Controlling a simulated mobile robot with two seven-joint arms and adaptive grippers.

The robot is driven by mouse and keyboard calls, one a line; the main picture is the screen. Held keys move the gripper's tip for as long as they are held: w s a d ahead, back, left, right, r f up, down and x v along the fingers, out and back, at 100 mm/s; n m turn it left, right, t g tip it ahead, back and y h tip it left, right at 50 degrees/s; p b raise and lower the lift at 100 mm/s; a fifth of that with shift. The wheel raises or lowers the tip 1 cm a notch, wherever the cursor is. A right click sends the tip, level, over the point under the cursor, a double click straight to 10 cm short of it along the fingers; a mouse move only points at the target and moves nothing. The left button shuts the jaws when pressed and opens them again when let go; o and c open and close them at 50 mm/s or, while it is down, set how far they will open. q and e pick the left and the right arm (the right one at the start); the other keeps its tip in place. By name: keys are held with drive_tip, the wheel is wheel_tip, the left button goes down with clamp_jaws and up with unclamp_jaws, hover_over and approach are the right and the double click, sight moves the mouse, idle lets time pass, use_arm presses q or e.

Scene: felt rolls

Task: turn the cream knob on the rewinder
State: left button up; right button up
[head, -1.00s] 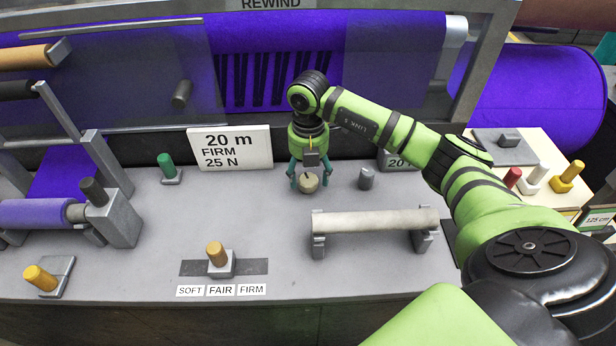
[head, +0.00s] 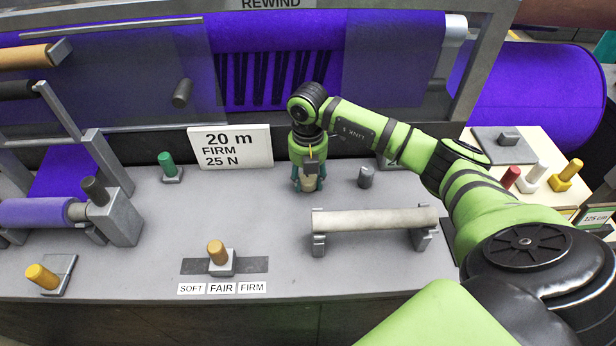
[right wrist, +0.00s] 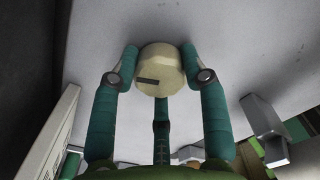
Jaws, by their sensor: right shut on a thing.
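My left gripper is not in view.
A sign (head: 231,147) reading 20 m, FIRM, 25 N stands left of the gripper. A grey peg (head: 366,177) stands close on the right. The core (head: 375,219) lies in front. An orange slider knob (head: 217,252) sits above FAIR. A green knob (head: 166,161) is at left.

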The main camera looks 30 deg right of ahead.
drive_tip(key=n+b, duration=0.2)
drive_tip(key=n, duration=0.2)
drive_tip(key=shift+f+n+b, duration=0.15)
drive_tip(key=shift+n+b, duration=0.85)
drive_tip(key=shift+n, duration=0.8)
drive_tip(key=o, duration=1.2)
drive_tip(key=shift+c, duration=0.2)
